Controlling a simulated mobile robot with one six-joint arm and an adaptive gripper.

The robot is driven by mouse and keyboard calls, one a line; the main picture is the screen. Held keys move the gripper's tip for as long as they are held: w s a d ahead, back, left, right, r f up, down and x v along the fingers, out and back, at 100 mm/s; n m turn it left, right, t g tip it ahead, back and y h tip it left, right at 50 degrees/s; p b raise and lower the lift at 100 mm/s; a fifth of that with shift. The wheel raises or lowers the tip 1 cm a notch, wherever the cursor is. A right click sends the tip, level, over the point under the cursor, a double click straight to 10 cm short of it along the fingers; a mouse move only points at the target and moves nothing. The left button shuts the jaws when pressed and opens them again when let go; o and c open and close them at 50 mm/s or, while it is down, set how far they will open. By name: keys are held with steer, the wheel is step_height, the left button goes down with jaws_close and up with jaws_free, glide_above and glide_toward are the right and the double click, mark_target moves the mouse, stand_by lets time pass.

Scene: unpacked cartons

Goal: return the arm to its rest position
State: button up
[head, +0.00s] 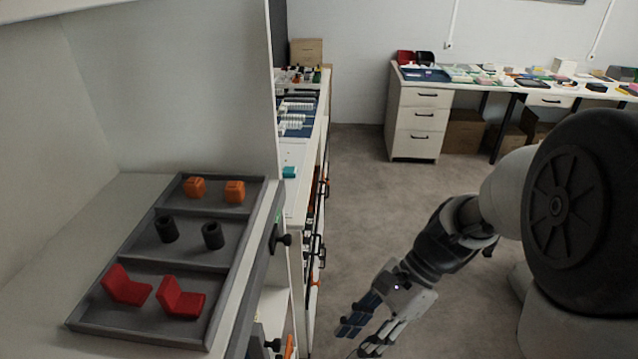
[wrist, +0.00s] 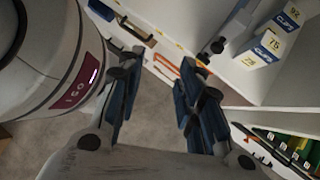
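My gripper (head: 362,337) hangs low at the lower middle right of the head view, pointing down and left over the grey floor. The arm is bent down from my shoulder at the right. In the wrist view my gripper (wrist: 155,90) shows its two blue-padded fingers well apart, with only floor and furniture behind them. It is open and empty, and it touches nothing that I can see.
A grey tray (head: 150,331) on the left shelf holds orange, black and red pieces in three compartments. A long white counter (head: 300,200) with handles runs beside the arm. A white desk (head: 420,97) stands at the back. The floor (head: 370,200) between is clear.

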steer(key=s+d+r+n+t+h, duration=0.7)
steer(key=r+n, duration=0.4)
steer(key=n, duration=0.3)
steer(key=shift+s+t, duration=0.7)
